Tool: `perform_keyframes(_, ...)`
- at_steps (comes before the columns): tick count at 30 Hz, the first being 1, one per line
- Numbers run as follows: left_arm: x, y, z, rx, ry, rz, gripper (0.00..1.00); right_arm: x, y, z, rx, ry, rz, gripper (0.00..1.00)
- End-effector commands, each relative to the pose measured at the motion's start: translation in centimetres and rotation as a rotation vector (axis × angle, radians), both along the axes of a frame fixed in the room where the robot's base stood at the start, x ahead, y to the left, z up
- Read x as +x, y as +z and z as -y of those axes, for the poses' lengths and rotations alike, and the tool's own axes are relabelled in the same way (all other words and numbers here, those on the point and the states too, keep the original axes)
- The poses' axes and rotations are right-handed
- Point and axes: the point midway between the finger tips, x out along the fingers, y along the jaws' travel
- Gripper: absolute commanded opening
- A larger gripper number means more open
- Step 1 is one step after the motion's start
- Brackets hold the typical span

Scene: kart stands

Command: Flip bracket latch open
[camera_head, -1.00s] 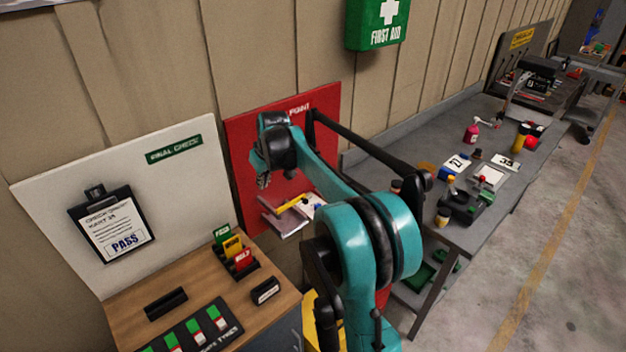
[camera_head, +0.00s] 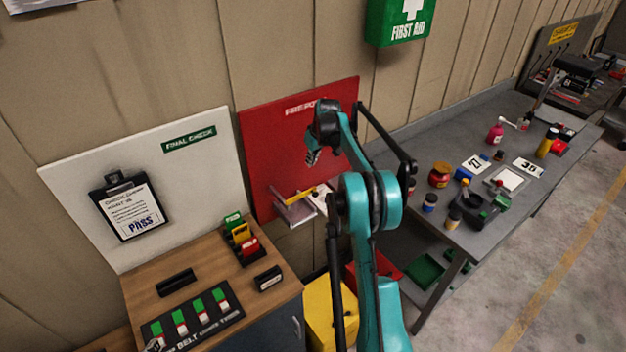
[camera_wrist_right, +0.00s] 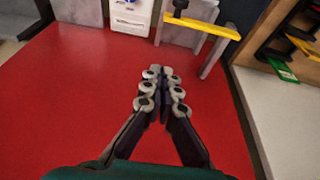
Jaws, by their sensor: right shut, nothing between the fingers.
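A yellow latch bar (camera_head: 302,194) sits on a grey bracket (camera_head: 292,213) low on the red fire point board (camera_head: 265,150). In the right wrist view the yellow latch bar (camera_wrist_right: 207,27) reaches from the left part of the bracket (camera_wrist_right: 180,37) across to the right grey arm (camera_wrist_right: 215,56). My right gripper (camera_head: 312,158) is shut and empty, above the latch and in front of the red board. In the right wrist view its fingertips (camera_wrist_right: 163,76) are together, apart from the latch.
A white item (camera_wrist_right: 130,16) is beside the bracket. The wooden final check desk (camera_head: 215,280) stands left, with a card holder (camera_head: 243,240). A yellow box (camera_head: 325,308) is below. A grey workbench (camera_head: 465,150) with several bottles stands right.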

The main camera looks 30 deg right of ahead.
Motion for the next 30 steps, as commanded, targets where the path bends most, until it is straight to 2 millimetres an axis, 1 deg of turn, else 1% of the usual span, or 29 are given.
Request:
perform_keyframes(5,0.0,-0.1,0.0,0.0,0.0,0.0,0.82,0.5,-1.4,0.0,0.0,0.0,0.0,0.0)
perform_keyframes(8,0.0,-0.2,0.0,0.0,0.0,0.0,0.82,1.0,-3.0,-0.1,0.0,0.001,0.0,0.0)
perform_keyframes(15,0.0,-0.5,0.0,0.0,0.0,0.0,0.82,2.6,-7.6,-0.2,-0.001,0.001,0.0,0.0)
perform_keyframes(19,0.0,-0.6,0.0,0.0,0.0,0.0,0.82,3.4,-9.7,-0.3,0.0,0.001,0.0,0.0)
perform_keyframes(21,0.0,-0.6,0.0,0.0,0.0,0.0,0.82,2.1,-9.3,-0.1,-0.001,-0.001,0.0,0.0)
perform_keyframes(24,0.0,-0.6,0.0,0.0,0.0,0.0,0.82,0.9,-9.4,-0.1,-0.001,-0.001,0.0,0.0)
perform_keyframes(30,0.0,-0.6,0.0,0.0,0.0,0.0,0.82,-0.5,-9.4,0.0,0.0,-0.001,0.0,0.0)
